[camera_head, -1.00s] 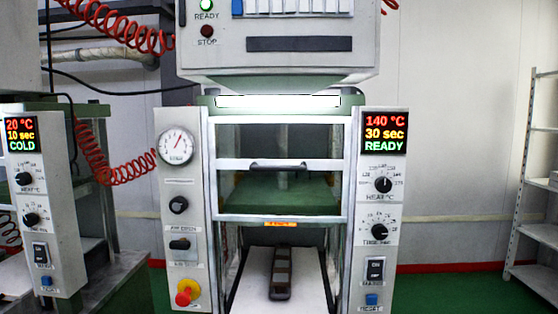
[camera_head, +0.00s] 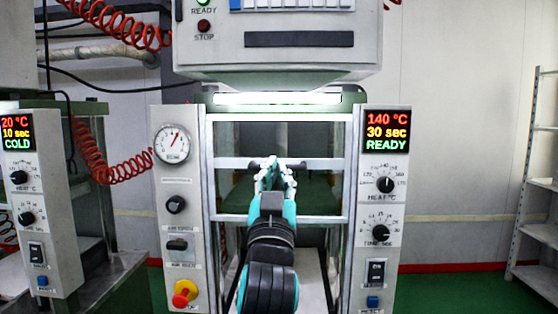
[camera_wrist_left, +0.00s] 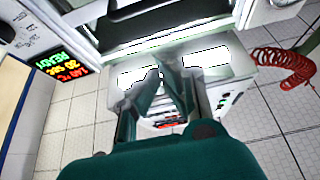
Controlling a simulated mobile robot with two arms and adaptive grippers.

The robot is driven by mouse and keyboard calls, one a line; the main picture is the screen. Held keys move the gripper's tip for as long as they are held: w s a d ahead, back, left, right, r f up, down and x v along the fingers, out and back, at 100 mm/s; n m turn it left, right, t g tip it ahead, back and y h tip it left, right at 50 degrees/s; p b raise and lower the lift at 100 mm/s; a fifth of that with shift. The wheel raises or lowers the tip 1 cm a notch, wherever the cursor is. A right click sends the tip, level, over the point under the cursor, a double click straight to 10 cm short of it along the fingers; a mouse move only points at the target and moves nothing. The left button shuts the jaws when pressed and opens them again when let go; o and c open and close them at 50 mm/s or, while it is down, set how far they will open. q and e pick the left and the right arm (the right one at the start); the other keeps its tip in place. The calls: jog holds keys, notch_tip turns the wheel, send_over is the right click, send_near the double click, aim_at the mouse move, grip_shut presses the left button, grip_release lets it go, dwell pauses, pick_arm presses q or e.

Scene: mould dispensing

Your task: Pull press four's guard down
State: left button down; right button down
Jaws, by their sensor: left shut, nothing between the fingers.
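Press four's guard (camera_head: 325,219) is a clear panel with pale metal bars, across the middle of the press front, above the lower opening. Its dark handle (camera_head: 251,163) is on the upper bar, mostly hidden behind my left gripper (camera_head: 277,170). The gripper is teal and grey, shut and empty, with its fingertips at the handle's height; I cannot tell whether they touch it. In the left wrist view the fingers (camera_wrist_left: 163,78) are close together with nothing between them. My right gripper is not in view.
The right control panel (camera_head: 384,150) reads 140 °C, 30 sec, READY. The left panel (camera_head: 176,232) carries a gauge and a red knob (camera_head: 184,294). Another press (camera_head: 45,205) reading COLD stands at left, with a red coiled hose (camera_head: 95,160). A shelf rack (camera_head: 540,185) stands at right.

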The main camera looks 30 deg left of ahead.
aim_at(279, 159)
pick_arm(q)
jog(key=p+x, duration=0.5)
jog(key=x, duration=0.6)
jog(key=shift+s+f+p, duration=0.1)
jog(key=shift+f+p, duration=0.2)
jog(key=shift+f, duration=1.9)
notch_tip(279, 159, down, 27)
jog(key=b, duration=2.2)
jog(key=shift+r, duration=0.1)
